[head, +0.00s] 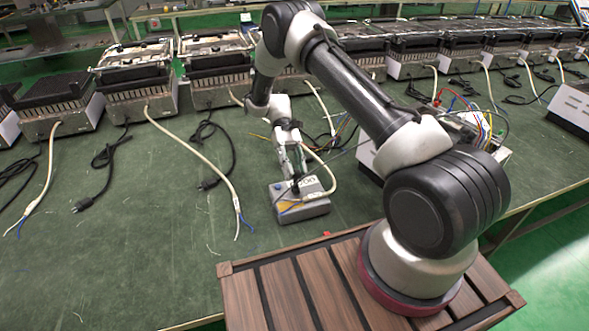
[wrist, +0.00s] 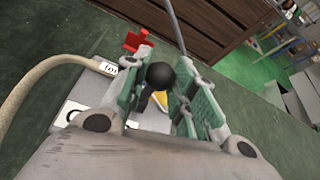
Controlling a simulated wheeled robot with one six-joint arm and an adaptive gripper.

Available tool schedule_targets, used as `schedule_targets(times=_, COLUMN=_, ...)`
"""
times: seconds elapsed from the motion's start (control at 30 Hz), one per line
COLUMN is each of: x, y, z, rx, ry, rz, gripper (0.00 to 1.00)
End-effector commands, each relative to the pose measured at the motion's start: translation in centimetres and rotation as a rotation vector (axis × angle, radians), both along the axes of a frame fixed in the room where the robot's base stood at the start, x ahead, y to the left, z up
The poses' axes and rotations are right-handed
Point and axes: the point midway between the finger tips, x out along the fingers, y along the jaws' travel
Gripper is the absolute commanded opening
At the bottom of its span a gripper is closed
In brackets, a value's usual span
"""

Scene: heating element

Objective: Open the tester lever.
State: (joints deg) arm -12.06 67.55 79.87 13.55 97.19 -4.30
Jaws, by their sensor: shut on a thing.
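The tester (head: 308,211) is a grey box with a yellow patch, on the green bench near its front edge. My gripper (head: 297,172) points down at the tester from above. In the wrist view the tester's pale top (wrist: 95,118) lies partly hidden under my gripper (wrist: 163,80). The lever's black ball knob (wrist: 160,75) sits between the two green-padded fingers, which are shut on it. The lever's shaft is mostly hidden, so its exact angle cannot be told.
A beige cable (wrist: 38,82) with a white label runs beside the tester. A small red part (wrist: 137,41) stands near it. Heater units (head: 140,90) with cords line the back. Coloured wires (head: 465,110) lie at the right. The left front bench is mostly clear.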

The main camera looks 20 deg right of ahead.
Motion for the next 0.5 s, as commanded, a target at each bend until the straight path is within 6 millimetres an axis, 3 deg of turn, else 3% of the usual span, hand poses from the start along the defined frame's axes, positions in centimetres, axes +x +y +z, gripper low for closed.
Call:
schedule_targets(times=0.03, x=0.13, y=0.06, z=-0.12, rx=0.001, ry=-0.007, rz=-0.001, gripper=0.29)
schedule_targets(times=0.17, x=0.11, y=0.04, z=-0.09, rx=0.001, ry=-0.006, rz=-0.001, gripper=0.5)
schedule_targets(times=0.5, x=0.36, y=0.01, z=0.09, rx=0.0, ry=-0.003, rz=-0.001, gripper=0.5)
